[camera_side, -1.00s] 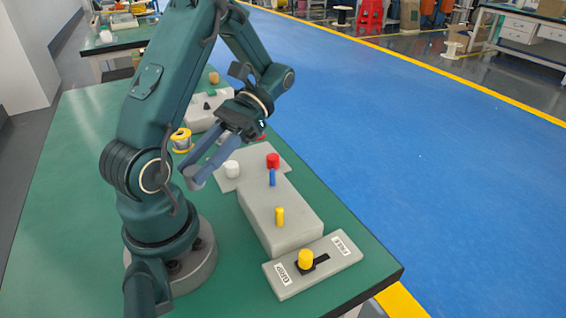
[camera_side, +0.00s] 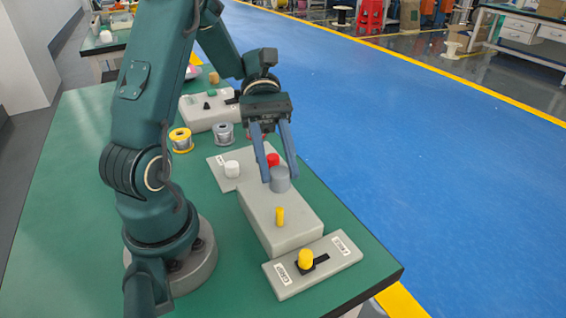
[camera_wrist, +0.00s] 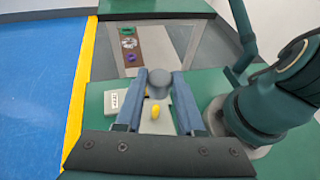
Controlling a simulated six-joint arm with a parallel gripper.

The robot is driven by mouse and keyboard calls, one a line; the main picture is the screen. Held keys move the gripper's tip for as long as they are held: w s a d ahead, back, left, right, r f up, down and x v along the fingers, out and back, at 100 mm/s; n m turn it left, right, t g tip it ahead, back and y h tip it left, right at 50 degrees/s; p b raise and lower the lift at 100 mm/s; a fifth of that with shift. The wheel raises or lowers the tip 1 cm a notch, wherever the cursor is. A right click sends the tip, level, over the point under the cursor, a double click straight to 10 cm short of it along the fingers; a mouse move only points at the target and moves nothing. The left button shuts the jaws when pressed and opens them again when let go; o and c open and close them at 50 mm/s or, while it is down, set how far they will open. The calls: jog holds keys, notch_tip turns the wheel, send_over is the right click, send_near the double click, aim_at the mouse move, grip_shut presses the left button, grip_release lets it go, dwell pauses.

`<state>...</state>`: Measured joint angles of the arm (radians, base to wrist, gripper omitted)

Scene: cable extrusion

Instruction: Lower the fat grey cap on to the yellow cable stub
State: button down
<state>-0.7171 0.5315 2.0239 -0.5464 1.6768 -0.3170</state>
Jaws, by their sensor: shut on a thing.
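The fat grey cap (camera_side: 280,180) is between the fingertips of my gripper (camera_side: 278,176), which is shut on it. In the side view it hangs over the grey block (camera_side: 285,235), in front of where the blue stub stands, hiding that stub. The yellow cable stub (camera_side: 280,217) stands upright on the block, nearer the camera and bare. In the wrist view, the cap (camera_wrist: 158,85) sits between my fingers (camera_wrist: 158,76), and the yellow stub (camera_wrist: 155,112) shows apart from it. I cannot tell the cap's exact height.
A red cap (camera_side: 273,159) and a white cap (camera_side: 232,169) stand behind and left. Yellow (camera_side: 181,140) and grey (camera_side: 223,132) spools stand farther back. The green table is clear at left.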

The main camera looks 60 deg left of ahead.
jog(key=shift+f, duration=3.65)
jog(key=shift+c, duration=2.2)
grip_release()
jog(key=shift+o, duration=0.3)
jog(key=shift+o, duration=1.3)
notch_tip(320, 180, up, 7)
